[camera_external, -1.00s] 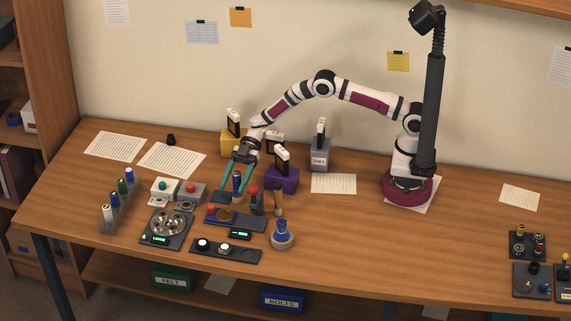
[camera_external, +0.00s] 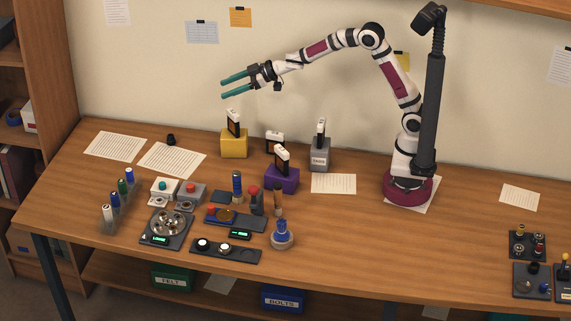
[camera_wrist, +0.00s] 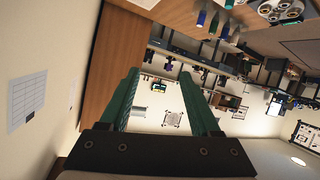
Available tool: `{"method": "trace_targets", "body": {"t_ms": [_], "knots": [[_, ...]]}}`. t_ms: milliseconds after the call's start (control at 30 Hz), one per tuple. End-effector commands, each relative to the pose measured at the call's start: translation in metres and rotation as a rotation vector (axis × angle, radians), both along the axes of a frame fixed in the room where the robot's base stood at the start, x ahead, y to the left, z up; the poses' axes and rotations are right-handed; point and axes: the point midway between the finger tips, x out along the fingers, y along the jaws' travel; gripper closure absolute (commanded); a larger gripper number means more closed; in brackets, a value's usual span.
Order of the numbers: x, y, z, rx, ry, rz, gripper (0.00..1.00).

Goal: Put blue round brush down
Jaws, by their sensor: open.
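My gripper (camera_external: 224,89) is high above the table, near the wall and well clear of the blue piece. Its two teal fingers point left, apart and empty. In the wrist view the fingers (camera_wrist: 158,78) are also spread with nothing between them. The blue piece cannot be made out in the wrist view.
A rack of coloured handles (camera_external: 118,199) stands at the left. A yellow block (camera_external: 234,144), a purple block (camera_external: 282,180) and a grey block (camera_external: 320,157) stand behind the stations. A blue-topped piece sits in a round cup (camera_external: 282,240). The table's right-middle is clear.

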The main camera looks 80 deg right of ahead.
Motion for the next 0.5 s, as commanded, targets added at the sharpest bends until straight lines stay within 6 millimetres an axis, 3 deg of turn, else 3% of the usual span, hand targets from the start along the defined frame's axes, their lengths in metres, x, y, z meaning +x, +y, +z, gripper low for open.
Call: {"method": "trace_targets", "body": {"t_ms": [33,67,133,200,300,400,500], "knots": [[-0.031,-0.023,0.018,-0.001,0.056,-0.179,0.36],[-0.059,-0.039,0.020,0.006,0.119,-0.301,0.36],[-0.146,-0.059,0.009,0.048,0.326,-0.539,0.36],[-0.241,-0.052,-0.015,0.117,0.569,-0.687,0.36],[-0.350,-0.017,-0.043,0.224,0.877,-0.762,0.36],[-0.423,0.020,-0.056,0.315,1.098,-0.757,0.36],[-0.460,0.042,-0.059,0.369,1.221,-0.737,0.36]]}}
